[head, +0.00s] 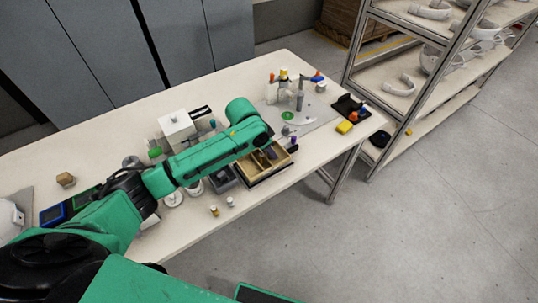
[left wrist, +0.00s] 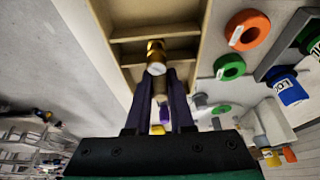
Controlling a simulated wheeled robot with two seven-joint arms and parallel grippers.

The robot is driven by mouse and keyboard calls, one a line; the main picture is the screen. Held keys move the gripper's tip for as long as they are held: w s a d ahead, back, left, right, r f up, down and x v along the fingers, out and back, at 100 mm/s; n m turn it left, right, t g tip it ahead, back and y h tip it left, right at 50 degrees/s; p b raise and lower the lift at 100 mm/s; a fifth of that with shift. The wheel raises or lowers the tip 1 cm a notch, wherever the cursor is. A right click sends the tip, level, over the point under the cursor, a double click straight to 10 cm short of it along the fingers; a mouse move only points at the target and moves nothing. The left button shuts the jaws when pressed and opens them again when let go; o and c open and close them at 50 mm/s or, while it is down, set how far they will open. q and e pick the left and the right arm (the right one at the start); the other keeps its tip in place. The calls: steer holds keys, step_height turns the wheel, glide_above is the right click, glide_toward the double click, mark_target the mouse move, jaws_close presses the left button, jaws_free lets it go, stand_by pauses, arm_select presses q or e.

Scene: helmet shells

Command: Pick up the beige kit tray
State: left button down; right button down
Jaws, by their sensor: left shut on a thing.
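The beige kit tray (head: 274,170) is a shallow open box with compartments, near the front edge of the table. In the left wrist view its walls and dividers (left wrist: 121,48) fill the top middle, and a brass-coloured cylinder (left wrist: 156,52) with a pale face shows in it. My left gripper (left wrist: 162,82) has its dark fingers close together at the near wall of the tray, shut on it. The exact contact is partly hidden by the fingers. In the head view my green left forearm covers part of the tray's far side. My right gripper is not in view.
A grey bin (head: 222,180) stands just left of the tray. Two small capped items (head: 214,210) lie in front. A white box (head: 177,127) is behind my arm. A grey mat (head: 318,117) with a bottle and tools lies to the right. A shelf rack (head: 357,50) stands beyond the table.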

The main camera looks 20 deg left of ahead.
arm_select(q)
step_height(320, 180, up, 19)
steer(key=b, duration=0.1)
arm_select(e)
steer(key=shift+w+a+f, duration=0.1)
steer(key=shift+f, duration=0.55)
arm_select(q)
steer(key=shift+f, duration=0.1)
